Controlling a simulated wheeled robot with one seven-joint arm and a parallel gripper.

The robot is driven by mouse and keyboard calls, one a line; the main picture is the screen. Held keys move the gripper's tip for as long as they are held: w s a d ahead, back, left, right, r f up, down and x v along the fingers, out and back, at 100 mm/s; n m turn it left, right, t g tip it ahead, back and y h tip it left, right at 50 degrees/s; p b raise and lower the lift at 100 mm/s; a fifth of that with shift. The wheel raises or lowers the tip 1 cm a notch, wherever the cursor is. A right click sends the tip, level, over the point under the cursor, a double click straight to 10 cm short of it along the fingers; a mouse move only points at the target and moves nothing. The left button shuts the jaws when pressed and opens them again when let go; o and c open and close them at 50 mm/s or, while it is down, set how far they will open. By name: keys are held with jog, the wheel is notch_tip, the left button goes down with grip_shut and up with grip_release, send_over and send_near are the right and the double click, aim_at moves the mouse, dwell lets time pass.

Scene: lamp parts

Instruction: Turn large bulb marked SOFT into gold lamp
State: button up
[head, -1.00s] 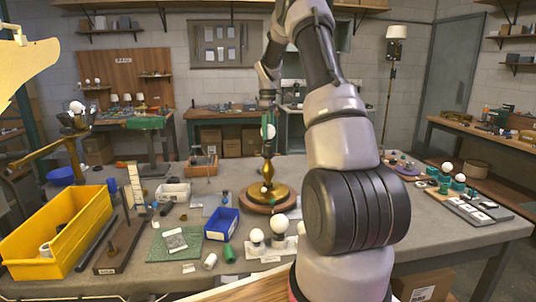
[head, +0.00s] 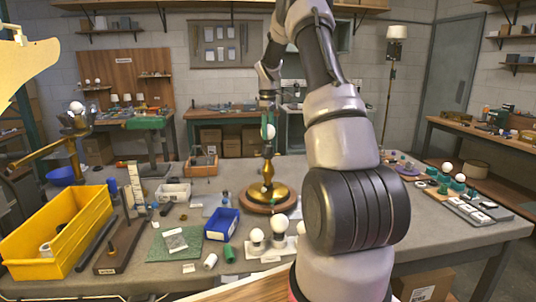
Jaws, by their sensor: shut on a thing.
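The gold lamp (head: 268,189) stands upright on a round brown wooden base (head: 269,205) in the middle of the workbench. My gripper (head: 268,127) is directly above it, pointing down, shut on a white bulb (head: 268,133). Green finger parts cover much of the bulb, so its marking cannot be read. The bulb is over the lamp's top; whether its lower end is seated in the socket is too small to tell.
A blue bin (head: 222,224) sits left of the lamp, and a yellow bin (head: 88,225) at the far left. A green mat (head: 155,250) lies at front left. Trays with bulbs stand at the right. My arm hides part of the bench right of the lamp.

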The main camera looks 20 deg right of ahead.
jog(key=shift+s+f, duration=0.1)
jog(key=shift+f, duration=0.1)
jog(key=m, duration=0.4)
jog(key=shift+a, duration=0.1)
jog(key=shift+f+m, duration=0.1)
jog(key=shift+m, duration=1.4)
jog(key=shift+m, duration=0.7)
jog(key=m, duration=0.4)
jog(key=shift+m, duration=0.7)
